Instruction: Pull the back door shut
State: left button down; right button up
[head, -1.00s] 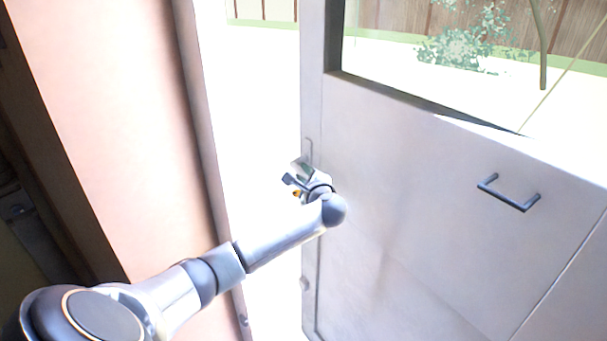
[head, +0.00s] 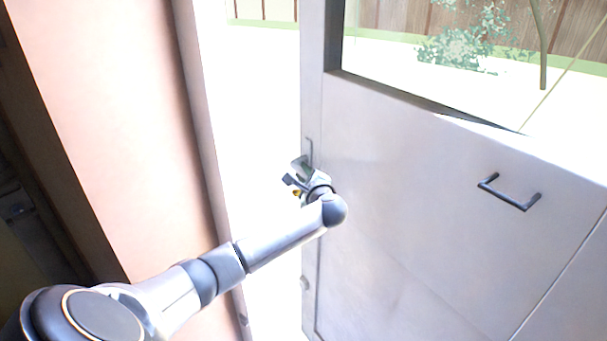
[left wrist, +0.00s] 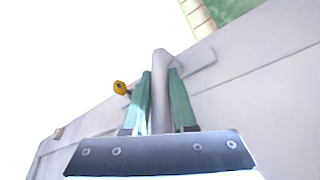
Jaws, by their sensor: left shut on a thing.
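The back door (head: 400,200) is a pale grey door with a window in its upper part. It stands ajar, with a bright gap between its left edge and the door frame (head: 205,130). A slim grey lever handle (head: 310,150) is near that edge. My left gripper (head: 301,172) is at this handle. In the left wrist view the green-faced fingers (left wrist: 160,103) lie on both sides of the handle (left wrist: 159,75) and are shut on it. The door (left wrist: 255,65) fills the right of that view. My right gripper is not in view.
A dark pull bar (head: 508,196) sticks out from the door at the right. A pinkish wall (head: 110,120) stands left of the gap. A small yellow piece (left wrist: 119,87) is beside the fingers. Bright ground, a bush (head: 460,50) and a fence show outside.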

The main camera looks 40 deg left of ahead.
pick_arm(q)
jog(key=shift+f+y+b, duration=0.45)
jog(key=shift+y+b, duration=0.05)
jog(key=shift+b, duration=0.1)
jog(key=f+t+y+b, duration=0.1)
jog(key=b, duration=0.3)
jog(key=m+t+y+b, duration=0.1)
jog(key=y+b, duration=0.1)
jog(key=b, duration=0.2)
jog(key=a+f+m+t+y+b, duration=0.1)
jog(key=t+b, duration=0.1)
jog(key=b, duration=0.2)
jog(key=shift+w+f+y, duration=0.15)
jog(key=shift+f+y, duration=0.15)
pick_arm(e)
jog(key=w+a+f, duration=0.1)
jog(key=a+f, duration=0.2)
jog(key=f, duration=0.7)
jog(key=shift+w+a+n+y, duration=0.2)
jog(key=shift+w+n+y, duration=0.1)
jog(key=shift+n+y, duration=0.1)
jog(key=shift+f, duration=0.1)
pick_arm(q)
jog(key=shift+r, duration=0.1)
